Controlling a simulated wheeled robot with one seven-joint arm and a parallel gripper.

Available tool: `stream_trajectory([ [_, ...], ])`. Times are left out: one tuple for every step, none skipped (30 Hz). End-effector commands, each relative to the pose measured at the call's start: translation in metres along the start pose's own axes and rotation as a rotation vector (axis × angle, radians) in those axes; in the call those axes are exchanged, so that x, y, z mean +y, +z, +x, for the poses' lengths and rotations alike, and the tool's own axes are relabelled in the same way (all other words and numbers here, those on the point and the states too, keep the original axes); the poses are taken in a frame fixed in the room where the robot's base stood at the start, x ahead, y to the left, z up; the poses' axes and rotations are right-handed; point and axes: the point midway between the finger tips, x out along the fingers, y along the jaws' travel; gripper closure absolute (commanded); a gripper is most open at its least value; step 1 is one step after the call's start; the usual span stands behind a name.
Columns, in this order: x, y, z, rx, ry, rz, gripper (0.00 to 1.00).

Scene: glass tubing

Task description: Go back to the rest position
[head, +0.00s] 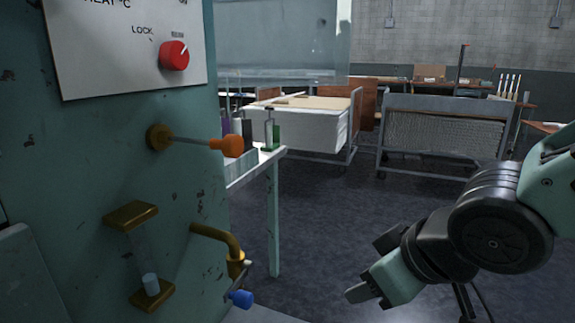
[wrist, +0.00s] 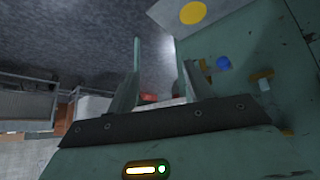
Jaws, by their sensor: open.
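My gripper (head: 362,292) hangs at the lower right of the head view, over the dark floor and clear of the green machine. In the wrist view my gripper (wrist: 151,48) has its two fingers apart, with nothing held between them. The rest position itself is not marked by anything in view.
The green machine (head: 95,150) fills the left, with an orange-tipped lever (head: 232,145), a red knob (head: 174,55) and a brass tap with a blue handle (head: 241,299) sticking out. A table (head: 275,215) stands behind it. Trolleys (head: 440,140) stand farther back. The middle floor (head: 330,230) is free.

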Motion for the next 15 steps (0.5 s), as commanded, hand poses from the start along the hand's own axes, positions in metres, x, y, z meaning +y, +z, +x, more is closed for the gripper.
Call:
stream_trajectory([
  [-0.009,0.018,-0.001,-0.089,-0.008,0.002,0.48],
  [-0.013,0.029,-0.002,-0.141,-0.013,0.003,0.48],
  [-0.02,0.042,-0.004,-0.207,-0.022,0.005,0.48],
  [-0.025,0.051,-0.006,-0.253,-0.031,0.005,0.48],
  [-0.03,0.06,-0.009,-0.299,-0.041,0.005,0.48],
  [-0.037,0.072,-0.013,-0.358,-0.056,0.004,0.48],
  [-0.042,0.08,-0.017,-0.4,-0.067,0.004,0.48],
  [-0.047,0.088,-0.02,-0.441,-0.08,0.003,0.48],
  [-0.054,0.098,-0.026,-0.496,-0.099,0.0,0.48],
  [-0.059,0.105,-0.03,-0.536,-0.115,-0.003,0.48],
  [-0.065,0.113,-0.035,-0.577,-0.131,-0.004,0.48],
  [-0.064,0.105,-0.048,-0.583,-0.133,-0.002,0.48],
  [-0.063,0.1,-0.054,-0.579,-0.131,-0.001,0.48],
  [-0.062,0.096,-0.059,-0.577,-0.13,-0.001,0.48],
  [-0.061,0.091,-0.066,-0.577,-0.13,-0.001,0.48],
])
